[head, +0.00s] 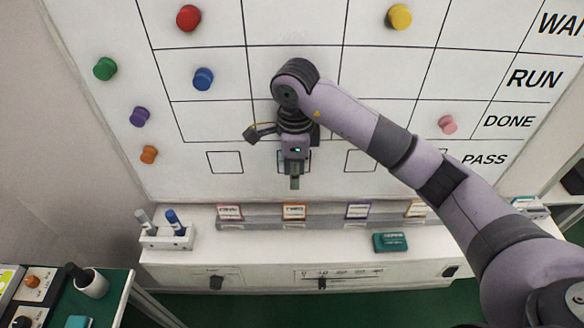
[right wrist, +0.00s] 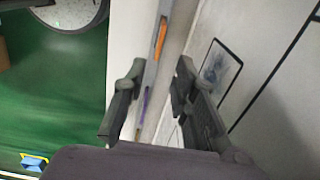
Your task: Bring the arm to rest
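My right arm reaches in from the right in the head view, across the front of a whiteboard (head: 300,30). Its gripper (head: 294,182) hangs pointing down in front of the row of small drawn squares, above the card ledge. In the right wrist view the two fingers of the gripper (right wrist: 155,112) stand wide apart with nothing held between them. A drawn square (right wrist: 220,72) with a grey smudge inside shows beside the right finger. My left gripper is in neither view.
Coloured magnets, such as a blue one (head: 203,79) and a pink one (head: 447,124), sit on the board. Below are a ledge with several cards (head: 294,211), a marker holder (head: 167,238) and a teal eraser (head: 390,242). A side bench (head: 110,287) stands lower left.

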